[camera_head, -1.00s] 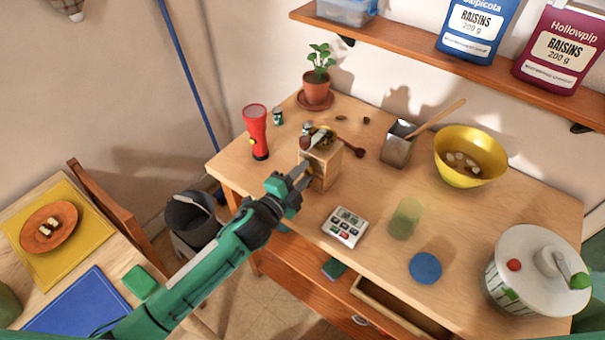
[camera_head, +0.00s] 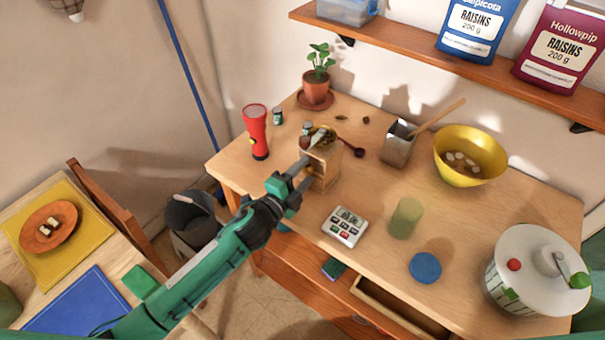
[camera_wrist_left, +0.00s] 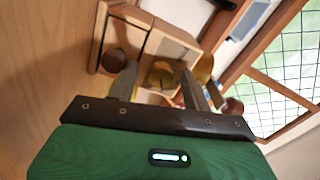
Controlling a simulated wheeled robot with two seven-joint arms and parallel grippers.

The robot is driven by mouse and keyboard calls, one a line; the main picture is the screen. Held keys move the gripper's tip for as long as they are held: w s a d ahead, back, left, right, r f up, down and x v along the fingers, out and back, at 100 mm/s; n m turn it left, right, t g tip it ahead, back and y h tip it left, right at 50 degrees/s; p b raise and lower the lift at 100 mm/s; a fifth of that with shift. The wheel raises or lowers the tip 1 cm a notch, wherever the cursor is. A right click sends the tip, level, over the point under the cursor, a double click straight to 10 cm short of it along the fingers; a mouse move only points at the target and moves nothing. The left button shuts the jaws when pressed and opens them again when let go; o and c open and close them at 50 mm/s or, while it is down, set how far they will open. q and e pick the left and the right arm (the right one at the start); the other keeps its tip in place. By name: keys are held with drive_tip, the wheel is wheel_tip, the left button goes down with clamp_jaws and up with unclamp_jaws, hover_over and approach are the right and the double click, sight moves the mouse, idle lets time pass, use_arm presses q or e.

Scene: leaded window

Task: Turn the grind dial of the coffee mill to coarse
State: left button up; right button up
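The coffee mill (camera_head: 325,170) is a small wooden box with a brass-coloured top (camera_head: 322,136), standing near the back left of the wooden worktop. A crank with a dark red knob (camera_head: 358,152) reaches to the right from its top. My left gripper (camera_head: 305,173) is at the mill's near left side, fingers apart. In the left wrist view the open fingers (camera_wrist_left: 158,74) point at the mill, with a yellowish brass part (camera_wrist_left: 160,75) showing between them. I cannot tell whether they touch it. The dial's marks are not readable. My right gripper is not in view.
A red torch (camera_head: 257,133) stands left of the mill, and a potted plant (camera_head: 316,85) behind it. A drawer (camera_head: 400,308) is open below the worktop's front.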

use_arm(q)
drive_tip(key=b+v, duration=0.3)
drive_tip(key=v, duration=1)
drive_tip(key=shift+s+a+b, duration=0.25)
drive_tip(key=shift+s+b, duration=0.1)
